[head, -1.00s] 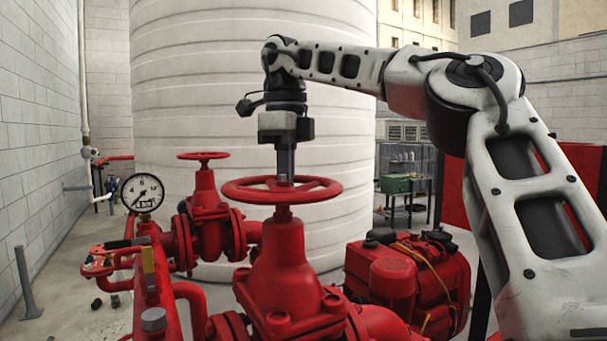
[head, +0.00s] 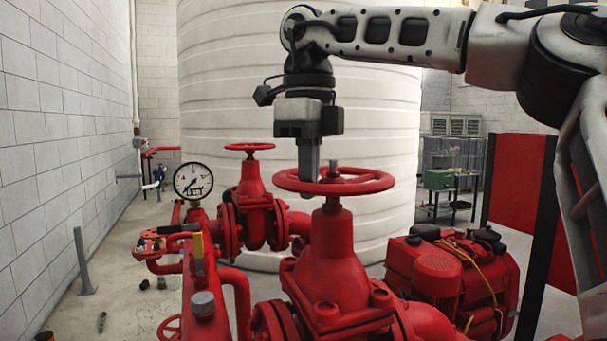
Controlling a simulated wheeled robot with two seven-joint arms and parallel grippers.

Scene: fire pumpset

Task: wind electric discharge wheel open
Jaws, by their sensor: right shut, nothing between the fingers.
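A large red handwheel (head: 368,184) lies flat on top of the near red gate valve (head: 325,255), its stem end standing up at the hub. A smaller red handwheel (head: 250,147) tops a second valve (head: 254,210) farther back on the left. No label shows which is the electric discharge wheel. My right gripper (head: 310,186) points straight down, shut and empty. Its fingers reach down at the left part of the near wheel, left of the stem, and overlap the rim in view. Whether they touch the wheel I cannot tell. My left gripper is out of view.
A pressure gauge (head: 193,181) stands left of the valves. A red engine unit (head: 455,280) sits to the right, with a red panel (head: 517,190) behind it. A large white tank (head: 225,80) fills the back. Some floor is clear along the left wall.

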